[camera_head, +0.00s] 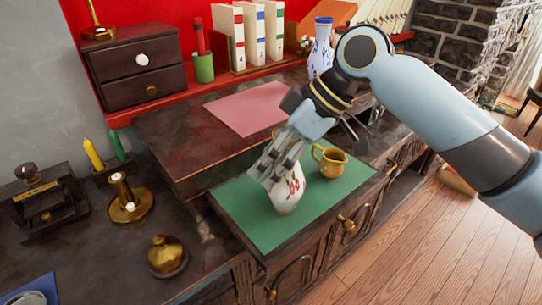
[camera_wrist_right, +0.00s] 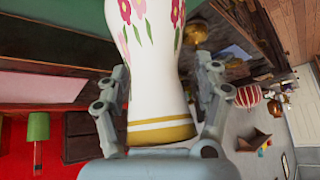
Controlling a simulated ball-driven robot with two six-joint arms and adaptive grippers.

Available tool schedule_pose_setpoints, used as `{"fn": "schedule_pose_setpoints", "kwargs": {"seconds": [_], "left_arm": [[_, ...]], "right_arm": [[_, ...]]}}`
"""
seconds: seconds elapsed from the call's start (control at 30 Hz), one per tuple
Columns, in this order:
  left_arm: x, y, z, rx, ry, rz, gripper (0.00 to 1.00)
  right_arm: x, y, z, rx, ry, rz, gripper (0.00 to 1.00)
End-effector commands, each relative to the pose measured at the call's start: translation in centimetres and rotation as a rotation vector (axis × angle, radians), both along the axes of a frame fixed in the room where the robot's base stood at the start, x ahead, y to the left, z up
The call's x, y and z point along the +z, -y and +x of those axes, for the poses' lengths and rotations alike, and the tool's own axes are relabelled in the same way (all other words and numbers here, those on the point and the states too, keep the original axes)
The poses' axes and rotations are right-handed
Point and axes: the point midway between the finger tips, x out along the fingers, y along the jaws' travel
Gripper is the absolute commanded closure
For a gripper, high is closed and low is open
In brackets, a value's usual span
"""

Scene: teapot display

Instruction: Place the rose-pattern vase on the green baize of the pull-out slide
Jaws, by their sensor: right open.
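The rose-pattern vase (camera_head: 291,190), white with pink-red flowers, appears to stand on the green baize (camera_head: 255,232) of the pull-out slide. Its upper part is hidden behind my right gripper (camera_head: 277,160), which comes down over it from above. In the right wrist view the vase (camera_wrist_right: 155,65) sits between the two fingers of my right gripper (camera_wrist_right: 167,75), its gold-banded end close to the palm. The fingers are open, one on each side of the vase; I cannot tell whether either touches it. My left gripper is not in view.
A small gold jug (camera_head: 330,159) stands on the baize close right of the vase. A pink sheet (camera_head: 248,106) lies on the desk behind. A blue-and-white vase (camera_head: 320,52) stands at the back. A brass candlestick (camera_head: 130,207) and brass bell (camera_head: 167,256) stand at left. The baize front is clear.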

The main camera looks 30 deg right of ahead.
Motion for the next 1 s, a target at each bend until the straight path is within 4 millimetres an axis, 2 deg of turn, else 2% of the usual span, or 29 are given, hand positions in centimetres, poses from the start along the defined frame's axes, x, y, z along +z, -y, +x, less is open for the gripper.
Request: {"fn": "schedule_pose_setpoints", "kwargs": {"seconds": [0.27,0.37,0.7,1.0], "left_arm": [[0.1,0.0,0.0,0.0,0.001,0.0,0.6],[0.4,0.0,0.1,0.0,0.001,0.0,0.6],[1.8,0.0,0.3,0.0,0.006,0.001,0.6],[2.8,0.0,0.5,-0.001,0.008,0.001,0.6]], "right_arm": [[0.4,0.2,-0.1,0.001,0.001,-0.003,0.34],[1.5,0.9,-0.5,0.0,0.002,-0.006,0.34],[6.9,4.1,-2.8,0.003,0.0,-0.011,0.34],[9.5,5.5,-3.9,0.0,-0.001,-0.004,0.34]]}}
